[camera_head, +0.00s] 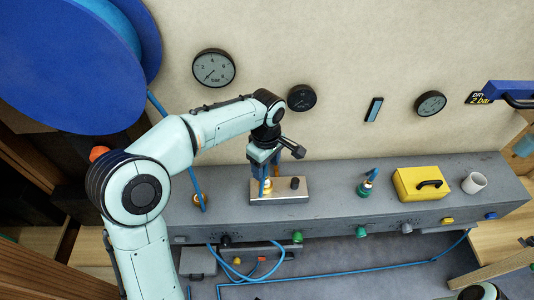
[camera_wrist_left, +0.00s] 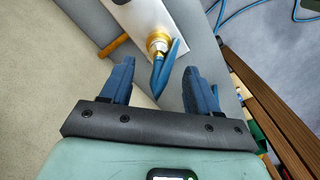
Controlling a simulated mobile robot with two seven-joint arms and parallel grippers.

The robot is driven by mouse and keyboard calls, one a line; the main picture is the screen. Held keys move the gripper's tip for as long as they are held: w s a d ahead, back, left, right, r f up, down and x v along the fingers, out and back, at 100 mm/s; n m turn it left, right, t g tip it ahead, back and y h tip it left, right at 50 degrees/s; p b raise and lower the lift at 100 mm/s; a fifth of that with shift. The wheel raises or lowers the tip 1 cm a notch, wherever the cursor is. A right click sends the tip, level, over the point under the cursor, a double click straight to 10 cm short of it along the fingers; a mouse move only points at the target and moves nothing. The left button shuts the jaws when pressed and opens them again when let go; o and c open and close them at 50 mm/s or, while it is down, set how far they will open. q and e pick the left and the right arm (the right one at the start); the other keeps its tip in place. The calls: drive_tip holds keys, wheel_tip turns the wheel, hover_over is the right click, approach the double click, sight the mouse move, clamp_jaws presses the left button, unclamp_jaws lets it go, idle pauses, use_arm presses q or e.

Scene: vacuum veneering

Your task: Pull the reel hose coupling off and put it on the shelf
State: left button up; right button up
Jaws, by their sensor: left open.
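My left gripper (camera_head: 268,172) is open above a metal plate (camera_head: 290,190) on a long grey ledge (camera_head: 330,195) along the wall. In the left wrist view, a brass coupling with a blue hose end (camera_wrist_left: 158,43) stands on the plate, just beyond the open fingertips (camera_wrist_left: 158,68) and roughly between them. No grip on it shows. In the head view this brass fitting (camera_head: 265,187) is partly hidden by the gripper. A blue hose runs from the big blue reel (camera_head: 70,60) behind my left arm. Another brass fitting (camera_head: 200,204) with a blue hose stands left of the plate. My right gripper is out of view.
On the ledge are a dark knob (camera_head: 295,183), a green fitting (camera_head: 364,189), a yellow box (camera_head: 421,184) and a white mug (camera_head: 474,182). Round gauges (camera_head: 213,68) hang on the wall. Blue hoses (camera_head: 340,272) lie below. The ledge is clear between plate and green fitting.

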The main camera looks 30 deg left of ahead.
sight(266, 176)
use_arm(q)
wheel_tip(266, 176, down, 7)
drive_tip(key=shift+f+b, duration=0.1)
drive_tip(key=shift+b, duration=0.2)
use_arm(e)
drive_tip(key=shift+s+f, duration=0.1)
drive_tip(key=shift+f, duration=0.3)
use_arm(q)
drive_tip(key=c, duration=1.1)
clamp_jaws()
drive_tip(key=shift+w+r, duration=0.1)
drive_tip(key=shift+r, duration=0.1)
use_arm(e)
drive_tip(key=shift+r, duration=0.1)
use_arm(q)
drive_tip(key=shift+r+p, duration=1.15)
drive_tip(key=shift+r, duration=0.65)
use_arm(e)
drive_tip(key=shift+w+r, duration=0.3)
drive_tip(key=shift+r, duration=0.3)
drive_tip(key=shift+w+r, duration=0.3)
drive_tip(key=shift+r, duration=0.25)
